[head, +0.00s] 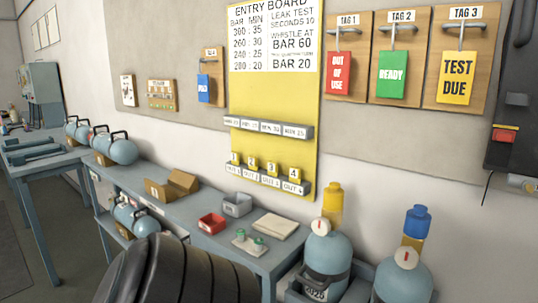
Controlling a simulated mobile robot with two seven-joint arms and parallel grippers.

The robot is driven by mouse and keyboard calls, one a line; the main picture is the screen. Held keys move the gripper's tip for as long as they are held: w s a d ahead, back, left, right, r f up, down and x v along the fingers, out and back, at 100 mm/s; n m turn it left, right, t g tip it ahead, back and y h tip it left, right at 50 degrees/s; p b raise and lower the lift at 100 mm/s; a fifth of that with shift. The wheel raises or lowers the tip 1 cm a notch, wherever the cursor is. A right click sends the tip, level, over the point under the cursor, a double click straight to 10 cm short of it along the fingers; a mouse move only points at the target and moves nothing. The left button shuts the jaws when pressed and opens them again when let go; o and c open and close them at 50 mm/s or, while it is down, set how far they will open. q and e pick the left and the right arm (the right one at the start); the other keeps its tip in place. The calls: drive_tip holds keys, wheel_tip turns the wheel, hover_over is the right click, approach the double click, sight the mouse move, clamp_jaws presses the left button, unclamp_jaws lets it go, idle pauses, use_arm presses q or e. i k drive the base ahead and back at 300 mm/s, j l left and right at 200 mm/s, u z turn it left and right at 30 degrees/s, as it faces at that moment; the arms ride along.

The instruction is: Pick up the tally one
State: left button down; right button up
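Several small yellow numbered tallies hang in a row above the lower grey rail of the yellow entry board (285,105) in the head view. The leftmost tally (235,158) appears to be number one, though its digit is small. Tallies two (252,163) and three (271,168) hang to its right, with four at the right end. Neither of my grippers is in view.
A grey-blue bench (187,207) runs below the board with a red bin (211,223), a grey bin (237,204) and a folded cloth (275,226). Blue cylinders (330,258) stand at the right. A large dark ribbed shape covers the lower left foreground.

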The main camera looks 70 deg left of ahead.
sight(234, 156)
drive_tip(key=u, duration=2.55)
